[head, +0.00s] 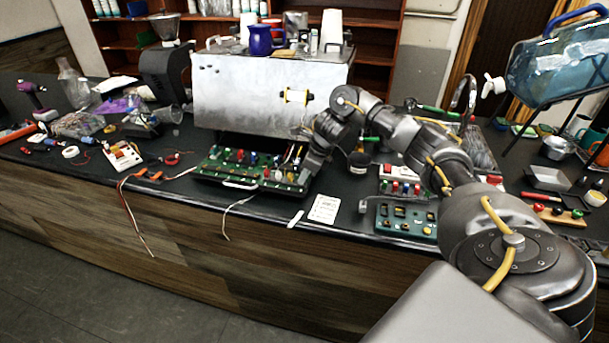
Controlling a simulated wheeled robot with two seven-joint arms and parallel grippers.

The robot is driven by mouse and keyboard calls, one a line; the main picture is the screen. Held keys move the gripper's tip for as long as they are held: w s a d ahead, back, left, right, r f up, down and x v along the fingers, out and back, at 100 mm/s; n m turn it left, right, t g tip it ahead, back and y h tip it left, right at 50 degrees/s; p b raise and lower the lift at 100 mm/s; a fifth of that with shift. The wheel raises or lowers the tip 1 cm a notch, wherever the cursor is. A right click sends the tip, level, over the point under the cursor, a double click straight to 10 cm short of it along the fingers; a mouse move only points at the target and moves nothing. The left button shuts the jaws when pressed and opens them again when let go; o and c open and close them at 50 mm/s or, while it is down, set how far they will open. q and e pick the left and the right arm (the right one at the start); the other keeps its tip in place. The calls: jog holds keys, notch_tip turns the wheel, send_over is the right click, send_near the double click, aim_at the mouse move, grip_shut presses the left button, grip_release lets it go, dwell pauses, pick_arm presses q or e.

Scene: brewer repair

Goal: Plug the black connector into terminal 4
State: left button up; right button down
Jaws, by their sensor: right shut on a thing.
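A green terminal board (225,172) with several coloured parts in a row lies in front of the large metal brewer box (245,95). My right gripper (299,166) reaches in from the right and points down over the right end of the board. It is shut on a small dark thing that I take to be the black connector, mostly hidden by the fingers. Which terminal is number 4 is too small to read. I cannot tell whether the connector touches a terminal. My left gripper is not in view.
A white card (325,209) lies right of the board. A teal panel (407,219) and a red-and-white block (400,175) stand further right. A white switch block (122,156) with loose wires lies left. A blue pitcher (261,40) stands on the brewer.

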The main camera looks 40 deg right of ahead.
jog(key=c, duration=1.3)
grip_release()
jog(key=shift+c, duration=0.2)
jog(key=p+v, duration=0.1)
jog(key=v, duration=1)
jog(key=shift+f, duration=0.1)
